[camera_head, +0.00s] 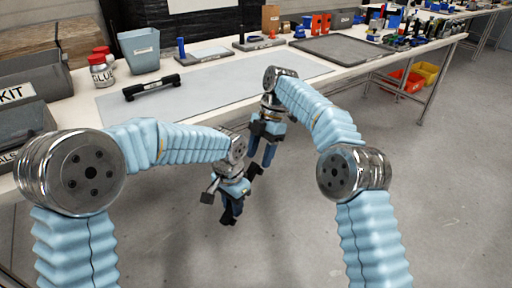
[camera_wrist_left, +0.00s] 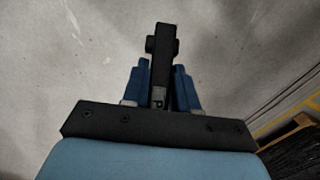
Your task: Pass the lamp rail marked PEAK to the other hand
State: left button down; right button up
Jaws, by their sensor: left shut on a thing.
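My left gripper (camera_head: 230,203) is the lower one, held in front of the bench above the floor. Its blue fingers are shut on a black lamp rail, which shows in the left wrist view (camera_wrist_left: 164,58), standing out past the fingertips. A small pale mark like a "P" shows on it between the fingers; the rest of the marking is hidden. My right gripper (camera_head: 262,155) is close by, just above and to the right, with its blue fingers pointing down. They look apart and empty. It is not clearly touching the rail.
Another black rail (camera_head: 151,86) with a pale label lies on the grey mat (camera_head: 230,90) on the bench. The air around both grippers is free.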

jog(key=r+n, duration=0.1)
jog(key=s+a+r+n, duration=0.1)
jog(key=r, duration=0.1)
jog(key=shift+s+a, duration=0.15)
jog(key=shift+s, duration=0.05)
jog(key=x, duration=1.2)
jog(key=shift+s, duration=0.1)
pick_arm(q)
jog(key=shift+d, duration=0.15)
pick_arm(e)
grip_shut()
pick_arm(q)
jog(key=c, duration=0.9)
grip_release()
jog(key=shift+o, duration=0.5)
